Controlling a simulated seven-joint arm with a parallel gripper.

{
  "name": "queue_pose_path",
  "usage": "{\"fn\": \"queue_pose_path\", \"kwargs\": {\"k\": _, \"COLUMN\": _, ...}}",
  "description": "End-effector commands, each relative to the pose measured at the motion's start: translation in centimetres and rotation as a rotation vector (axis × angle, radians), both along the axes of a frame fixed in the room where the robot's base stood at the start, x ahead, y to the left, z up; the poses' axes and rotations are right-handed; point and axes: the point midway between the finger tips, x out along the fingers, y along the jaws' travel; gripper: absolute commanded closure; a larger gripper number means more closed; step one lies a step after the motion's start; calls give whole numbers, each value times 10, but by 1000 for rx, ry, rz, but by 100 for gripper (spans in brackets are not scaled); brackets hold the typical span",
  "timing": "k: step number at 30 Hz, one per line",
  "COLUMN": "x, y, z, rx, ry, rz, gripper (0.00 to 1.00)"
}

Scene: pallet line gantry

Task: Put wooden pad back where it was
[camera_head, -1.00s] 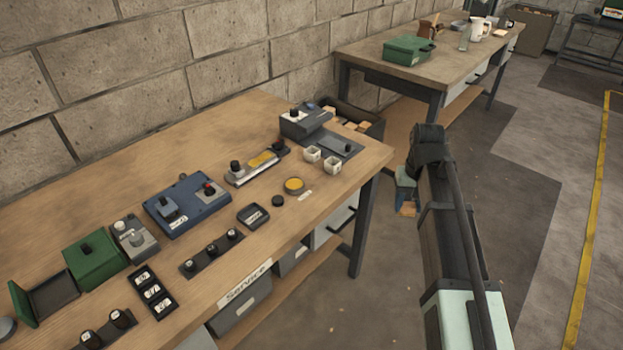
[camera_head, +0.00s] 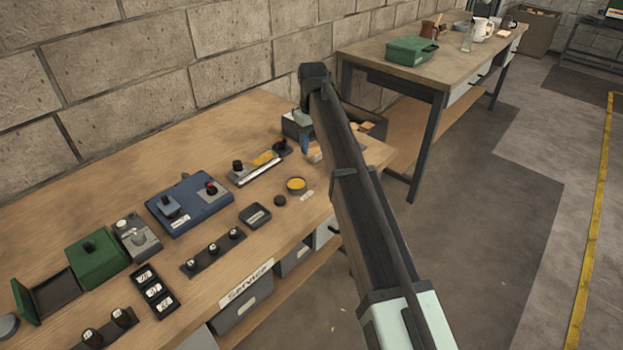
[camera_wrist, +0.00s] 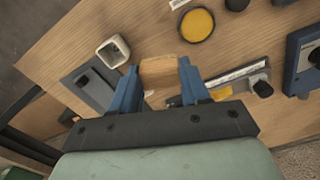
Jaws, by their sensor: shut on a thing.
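The wooden pad (camera_wrist: 158,71) is a small pale block held between the two blue fingertips in the wrist view. My gripper (camera_wrist: 157,79) is shut on it. In the head view my gripper (camera_head: 306,142) is over the right end of the workbench, and a bit of the pad (camera_head: 315,155) shows beside the blue finger. The pad seems to be above the bench top, but the height is hard to tell. My arm and gripper hide part of the grey device at the bench's right end.
Around the gripper are a square white cup (camera_wrist: 113,50), a grey device (camera_wrist: 87,84), a round yellow-filled dish (camera_wrist: 197,24) and a labelled bar with a black knob (camera_wrist: 240,76). A blue box (camera_head: 189,204) lies further left. A bin with wooden pieces (camera_head: 366,126) is behind the bench end.

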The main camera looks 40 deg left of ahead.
Motion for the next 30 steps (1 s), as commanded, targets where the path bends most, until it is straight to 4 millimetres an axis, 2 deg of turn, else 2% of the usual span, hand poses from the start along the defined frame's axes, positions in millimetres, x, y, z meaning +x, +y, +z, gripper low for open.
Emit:
{"fn": "queue_pose_path", "kwargs": {"k": 1, "x": 5, "y": 7, "z": 2, "rx": 0, "ry": 0, "rz": 47, "gripper": 83}}
{"fn": "queue_pose_path", "kwargs": {"k": 7, "x": 3, "y": 4, "z": 2, "rx": 0, "ry": 0, "rz": 216, "gripper": 83}}
{"fn": "queue_pose_path", "kwargs": {"k": 14, "x": 3, "y": 3, "z": -1, "rx": 0, "ry": 1, "rz": 307, "gripper": 83}}
{"fn": "queue_pose_path", "kwargs": {"k": 17, "x": 3, "y": 3, "z": -9, "rx": -1, "ry": 1, "rz": 315, "gripper": 83}}
{"fn": "queue_pose_path", "kwargs": {"k": 25, "x": 3, "y": 3, "z": -50, "rx": -1, "ry": 1, "rz": 313, "gripper": 83}}
{"fn": "queue_pose_path", "kwargs": {"k": 30, "x": 3, "y": 3, "z": -64, "rx": -1, "ry": 1, "rz": 313, "gripper": 83}}
